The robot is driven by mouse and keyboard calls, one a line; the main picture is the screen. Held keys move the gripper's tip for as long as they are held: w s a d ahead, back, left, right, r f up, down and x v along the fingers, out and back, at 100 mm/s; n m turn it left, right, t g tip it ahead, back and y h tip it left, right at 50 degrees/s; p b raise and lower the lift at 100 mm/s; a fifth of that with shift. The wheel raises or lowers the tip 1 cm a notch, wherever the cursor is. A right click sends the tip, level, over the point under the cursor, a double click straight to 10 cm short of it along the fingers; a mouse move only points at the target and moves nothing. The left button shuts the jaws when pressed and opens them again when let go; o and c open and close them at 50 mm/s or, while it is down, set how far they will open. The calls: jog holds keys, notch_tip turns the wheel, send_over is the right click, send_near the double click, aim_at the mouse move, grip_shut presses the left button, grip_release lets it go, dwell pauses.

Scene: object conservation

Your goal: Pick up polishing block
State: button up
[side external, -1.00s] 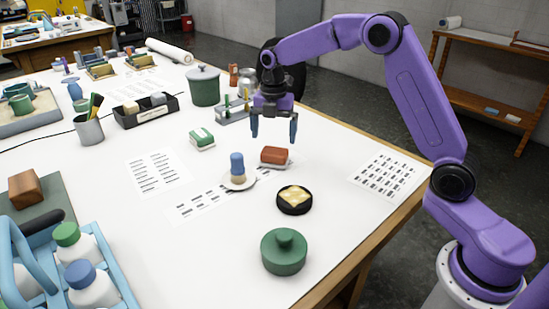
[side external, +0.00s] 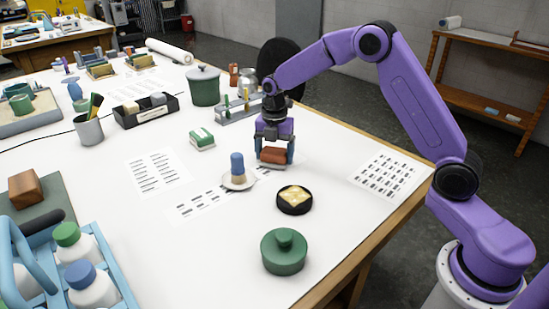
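A red-brown block (side external: 273,155), which looks like the polishing block, is at a small white dish (side external: 262,165) near the middle of the white table. My gripper (side external: 274,156) is lowered over it, with one blue finger at each side. The fingers appear closed against the block's sides. The block is still low, at the dish; I cannot tell whether any gap lies beneath it. The gripper body hides the area just behind it.
A blue-topped tan piece (side external: 237,167) stands on a white saucer just left of my gripper. A round black dish (side external: 295,200) and a green lid (side external: 284,252) lie nearer the camera. A green-and-white block (side external: 202,140) and a green pot (side external: 204,86) are behind left.

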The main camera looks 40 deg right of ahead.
jog(key=shift+c, duration=1.3)
jog(key=shift+r, duration=0.15)
jog(key=shift+r, duration=0.6)
jog(key=s+r, duration=1.1)
jog(key=s, duration=0.3)
jog(key=shift+d+r, duration=0.3)
jog(key=shift+d, duration=0.1)
